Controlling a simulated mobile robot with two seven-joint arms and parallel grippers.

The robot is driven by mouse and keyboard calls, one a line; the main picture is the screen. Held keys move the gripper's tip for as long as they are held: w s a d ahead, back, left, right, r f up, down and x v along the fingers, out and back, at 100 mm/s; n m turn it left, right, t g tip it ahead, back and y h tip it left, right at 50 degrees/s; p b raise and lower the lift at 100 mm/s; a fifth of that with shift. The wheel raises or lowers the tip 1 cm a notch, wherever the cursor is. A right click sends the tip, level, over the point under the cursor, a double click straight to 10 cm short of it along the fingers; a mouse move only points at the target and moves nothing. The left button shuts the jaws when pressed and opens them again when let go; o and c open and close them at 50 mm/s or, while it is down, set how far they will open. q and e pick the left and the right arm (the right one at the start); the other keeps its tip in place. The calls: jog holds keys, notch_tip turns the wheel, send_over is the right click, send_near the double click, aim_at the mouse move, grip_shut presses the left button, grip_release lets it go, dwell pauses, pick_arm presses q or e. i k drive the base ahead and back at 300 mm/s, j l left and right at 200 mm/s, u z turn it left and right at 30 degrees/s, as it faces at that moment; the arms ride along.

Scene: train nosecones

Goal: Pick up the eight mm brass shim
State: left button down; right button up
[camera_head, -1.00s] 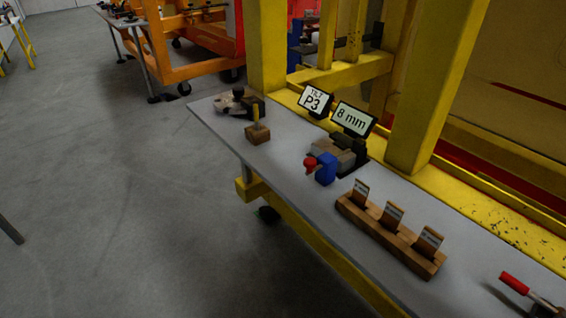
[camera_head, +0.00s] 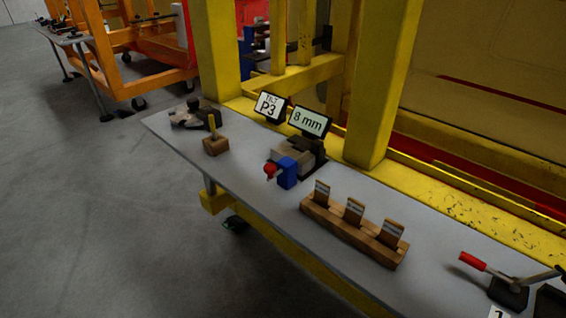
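A wooden rack (camera_head: 345,233) stands on the grey bench, right of its middle. Three upright brass-brown shims with pale labels stand in it: a left one (camera_head: 321,191), a middle one (camera_head: 354,211) and a right one (camera_head: 390,233). The labels are too small to read, so I cannot tell which is the eight mm shim. A display reading "8 mm" (camera_head: 310,121) stands behind the rack, to the left. Neither of my grippers is in view.
The grey bench (camera_head: 240,190) runs along a yellow frame (camera_head: 385,90). It also holds a blue block with a red knob (camera_head: 287,172), a wooden block with a yellow peg (camera_head: 215,145), a "TILT P3" display (camera_head: 270,106) and a red-handled clamp (camera_head: 473,261). The floor at left is clear.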

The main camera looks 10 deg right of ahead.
aim_at(391, 232)
jog(key=l+z, duration=0.15)
jog(key=z, duration=0.65)
jog(key=k+l, duration=0.05)
